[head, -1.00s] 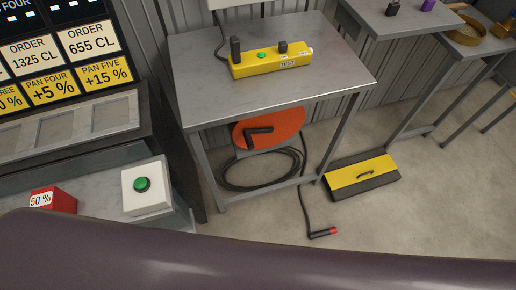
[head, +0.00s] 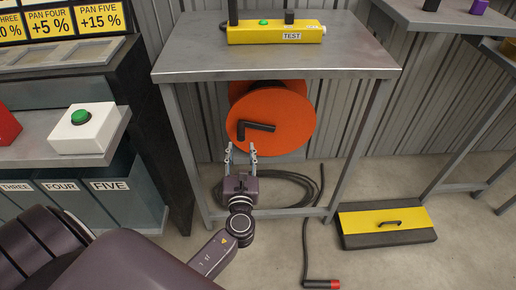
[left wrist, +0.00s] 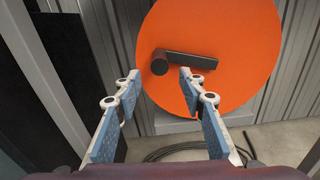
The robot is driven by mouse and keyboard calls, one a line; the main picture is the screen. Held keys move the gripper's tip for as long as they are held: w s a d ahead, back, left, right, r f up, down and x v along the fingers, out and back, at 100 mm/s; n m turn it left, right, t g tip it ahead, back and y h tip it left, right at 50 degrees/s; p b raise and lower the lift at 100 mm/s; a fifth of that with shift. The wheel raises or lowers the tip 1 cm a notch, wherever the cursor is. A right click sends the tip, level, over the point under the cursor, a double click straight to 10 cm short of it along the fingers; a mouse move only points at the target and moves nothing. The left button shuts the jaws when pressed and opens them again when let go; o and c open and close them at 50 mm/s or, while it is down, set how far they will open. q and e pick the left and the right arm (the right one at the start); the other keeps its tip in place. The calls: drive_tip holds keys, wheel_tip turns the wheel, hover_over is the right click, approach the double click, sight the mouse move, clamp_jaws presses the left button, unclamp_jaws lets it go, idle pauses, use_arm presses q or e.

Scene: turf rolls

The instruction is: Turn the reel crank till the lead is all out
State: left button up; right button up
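The orange reel (head: 285,108) is under the metal table, with a black L-shaped crank (head: 259,127) on its face. My left gripper (head: 241,151) is open and empty, just in front of and below the crank's handle end. In the left wrist view the reel (left wrist: 235,95) fills the upper middle; the crank's round handle (left wrist: 159,66) appears between the two fingertips (left wrist: 160,76), but I cannot tell whether they touch it. My right gripper is out of view.
The table (head: 300,62) carries a yellow test box (head: 275,34); its legs stand either side of the reel. A yellow and black case (head: 385,222) lies on the floor at right. A white box with a green button (head: 84,128) stands on the left bench.

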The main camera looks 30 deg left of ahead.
sight(241, 133)
use_arm(q)
drive_tip(key=shift+w+r, duration=0.2)
drive_tip(key=shift+r, duration=0.15)
drive_tip(key=x, duration=0.6)
drive_tip(key=shift+a+b, duration=0.15)
drive_tip(key=shift+b, duration=0.2)
drive_tip(key=shift+w+a, duration=0.35)
drive_tip(key=shift+w, duration=0.3)
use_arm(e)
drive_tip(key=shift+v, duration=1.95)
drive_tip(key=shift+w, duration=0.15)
use_arm(q)
clamp_jaws()
